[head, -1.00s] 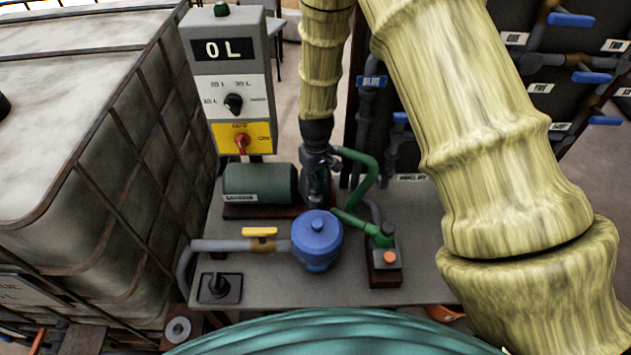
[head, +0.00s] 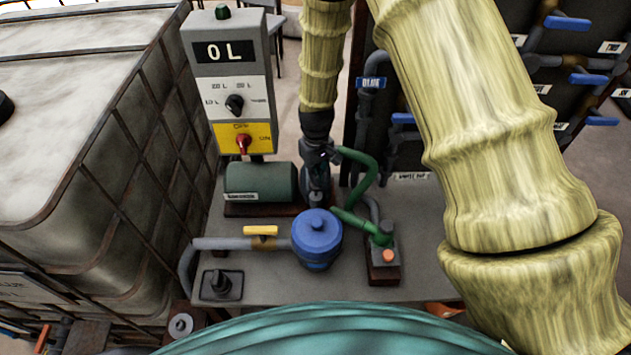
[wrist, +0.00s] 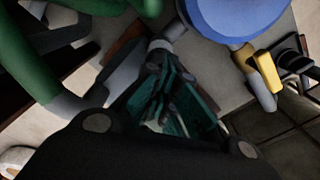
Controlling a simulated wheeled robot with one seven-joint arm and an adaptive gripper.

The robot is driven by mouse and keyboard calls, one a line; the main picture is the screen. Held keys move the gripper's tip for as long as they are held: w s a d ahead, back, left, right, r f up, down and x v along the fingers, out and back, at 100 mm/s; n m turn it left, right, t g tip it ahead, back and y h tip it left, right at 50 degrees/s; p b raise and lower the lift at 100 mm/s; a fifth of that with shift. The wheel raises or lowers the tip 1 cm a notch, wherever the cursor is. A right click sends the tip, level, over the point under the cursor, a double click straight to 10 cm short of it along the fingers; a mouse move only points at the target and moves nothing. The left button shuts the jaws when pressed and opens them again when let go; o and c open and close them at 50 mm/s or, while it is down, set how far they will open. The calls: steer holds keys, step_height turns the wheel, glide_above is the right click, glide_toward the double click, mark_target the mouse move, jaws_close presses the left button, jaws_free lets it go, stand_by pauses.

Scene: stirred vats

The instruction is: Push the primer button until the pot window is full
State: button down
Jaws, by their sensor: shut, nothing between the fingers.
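An orange button (head: 388,256) tops a small grey box right of the pot. A black knob on a square plate (head: 220,284) sits at the bench's front left. I cannot tell which of these is the primer button. My gripper (head: 317,190) points down just behind the pot, between the green motor and the green pipe. It is shut and empty, apart from both. Its teal fingers show in the wrist view (wrist: 168,78).
A control box (head: 224,85) reads "0 L", with a black selector and a red switch. A green motor (head: 260,182), a yellow-handled valve (head: 260,231) and a green pipe (head: 362,180) surround my gripper. A caged tank (head: 110,190) stands left. The bench (head: 270,287) is clear at the front.

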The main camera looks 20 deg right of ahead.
steer(key=shift+f, duration=0.1)
steer(key=shift+f+b, duration=0.95)
steer(key=shift+f, duration=0.8)
steer(key=shift+r+p, duration=1.55)
steer(key=shift+r, duration=0.8)
step_height(320, 180, up, 6)
steer(key=p, duration=0.3)
steer(key=shift+p, duration=0.4)
steer(key=shift+s+f, duration=0.1)
